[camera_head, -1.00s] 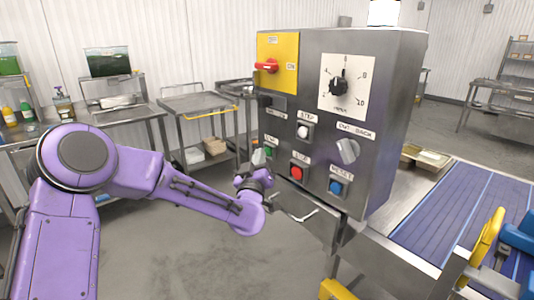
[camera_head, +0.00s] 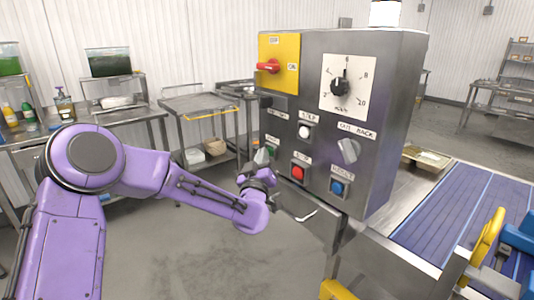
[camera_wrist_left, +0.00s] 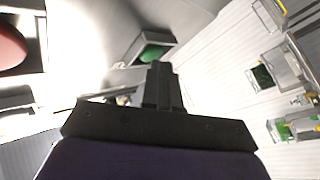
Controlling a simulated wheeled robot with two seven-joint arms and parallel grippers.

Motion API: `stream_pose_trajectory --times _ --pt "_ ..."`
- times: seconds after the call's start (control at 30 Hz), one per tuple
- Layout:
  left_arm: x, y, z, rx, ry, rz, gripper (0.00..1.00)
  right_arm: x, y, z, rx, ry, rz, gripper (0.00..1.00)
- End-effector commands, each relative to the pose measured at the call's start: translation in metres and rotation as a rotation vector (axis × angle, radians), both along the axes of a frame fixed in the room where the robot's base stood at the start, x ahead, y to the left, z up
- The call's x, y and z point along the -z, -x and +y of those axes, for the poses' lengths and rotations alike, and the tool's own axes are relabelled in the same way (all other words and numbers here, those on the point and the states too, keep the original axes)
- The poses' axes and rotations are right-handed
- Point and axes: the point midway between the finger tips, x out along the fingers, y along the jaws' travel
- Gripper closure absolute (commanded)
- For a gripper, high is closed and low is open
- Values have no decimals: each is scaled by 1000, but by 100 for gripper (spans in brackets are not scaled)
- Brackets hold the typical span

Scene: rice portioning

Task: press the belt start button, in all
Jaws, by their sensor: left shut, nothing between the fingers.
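The grey control box (camera_head: 385,120) stands in the middle of the head view. Its green start button (camera_head: 274,152) is at the lower left of the panel, mostly hidden behind my left gripper (camera_head: 262,156). In the left wrist view the green button (camera_wrist_left: 153,53) sits in a square grey housing, just beyond the tips of my left gripper (camera_wrist_left: 159,68). The gripper is shut and empty, its fingers pointing at the button. A small gap seems to show, but I cannot tell for certain whether they touch. My right gripper is not in view.
A red button (camera_head: 297,173), blue button (camera_head: 337,187), white button (camera_head: 304,132), dial (camera_head: 341,87) and red switch (camera_head: 268,66) share the panel. The blue belt (camera_head: 455,215) runs at the right. Metal tables (camera_head: 197,103) stand behind on the left.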

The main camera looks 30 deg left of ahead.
Motion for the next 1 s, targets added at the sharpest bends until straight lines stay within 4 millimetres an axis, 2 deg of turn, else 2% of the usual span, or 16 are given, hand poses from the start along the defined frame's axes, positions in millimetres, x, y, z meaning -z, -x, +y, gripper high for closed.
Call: stream_pose_trajectory --times 0.77,1.0 --pt "-7 -5 -4 4 7 -19 100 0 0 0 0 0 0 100" --pt "-6 5 1 3 7 -18 100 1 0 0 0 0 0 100"
